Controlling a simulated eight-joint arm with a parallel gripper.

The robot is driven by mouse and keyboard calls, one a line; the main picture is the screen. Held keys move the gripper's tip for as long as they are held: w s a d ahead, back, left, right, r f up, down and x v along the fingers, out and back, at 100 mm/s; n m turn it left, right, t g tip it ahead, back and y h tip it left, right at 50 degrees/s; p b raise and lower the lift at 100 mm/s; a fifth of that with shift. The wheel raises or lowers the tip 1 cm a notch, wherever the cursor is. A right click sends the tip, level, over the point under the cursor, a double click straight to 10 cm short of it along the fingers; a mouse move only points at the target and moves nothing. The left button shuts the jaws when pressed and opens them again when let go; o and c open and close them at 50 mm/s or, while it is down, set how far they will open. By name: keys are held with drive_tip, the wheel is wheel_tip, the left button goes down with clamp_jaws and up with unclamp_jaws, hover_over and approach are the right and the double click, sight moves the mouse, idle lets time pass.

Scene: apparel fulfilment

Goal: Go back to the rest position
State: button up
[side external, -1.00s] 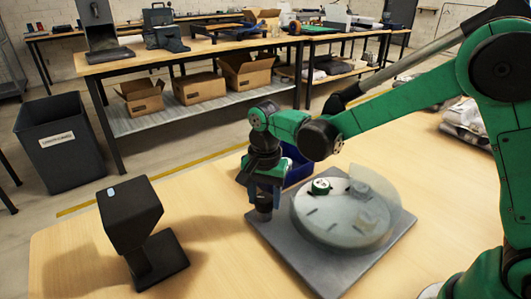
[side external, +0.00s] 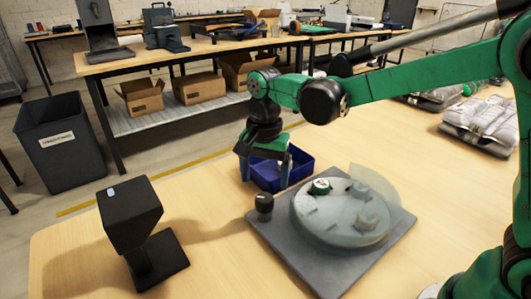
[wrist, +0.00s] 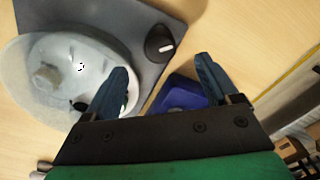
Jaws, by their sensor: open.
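My gripper (side external: 264,176) hangs open and empty, fingers down, in front of the blue bin (side external: 298,172) and behind the black knob (side external: 264,203). In the wrist view the two blue fingers of my gripper (wrist: 162,66) are spread wide with nothing between the tips. The knob (wrist: 160,45) lies beyond the fingertips there. The knob stands on a corner of a grey base plate (side external: 318,276), apart from my fingers. The plate carries a round pale turntable (side external: 335,232) with a partly clear cover (side external: 375,185) and a small green and white item (side external: 320,187) on it.
A black stand-mounted device (side external: 132,215) stands at the left on the wooden table. Folded, wrapped garments (side external: 482,122) lie at the right. A dark waste bin (side external: 60,140) and a workbench with cardboard boxes (side external: 195,88) are beyond.

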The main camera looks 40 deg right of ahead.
drive_tip(key=shift+r, duration=0.2)
drive_tip(key=shift+s+d+r, duration=0.15)
drive_tip(key=s+d+r+n+t, duration=0.1)
drive_tip(key=s+d+r+n, duration=0.1)
drive_tip(key=s+d+r+n+t, duration=0.1)
drive_tip(key=s+n+t, duration=0.1)
drive_tip(key=n, duration=0.1)
drive_tip(key=shift+s+d+r, duration=0.25)
drive_tip(key=shift+d+r, duration=0.1)
drive_tip(key=shift+d, duration=0.05)
drive_tip(key=s+d+n+t, duration=0.2)
drive_tip(key=s+n, duration=0.1)
drive_tip(key=s+d+n+t, duration=0.1)
drive_tip(key=shift+s+f+n, duration=0.1)
drive_tip(key=shift+s+n, duration=0.15)
drive_tip(key=shift+n, duration=0.15)
drive_tip(key=shift+s+d+f+n+t, duration=0.2)
drive_tip(key=shift+s+n+t, duration=0.1)
drive_tip(key=shift+n+t, duration=0.25)
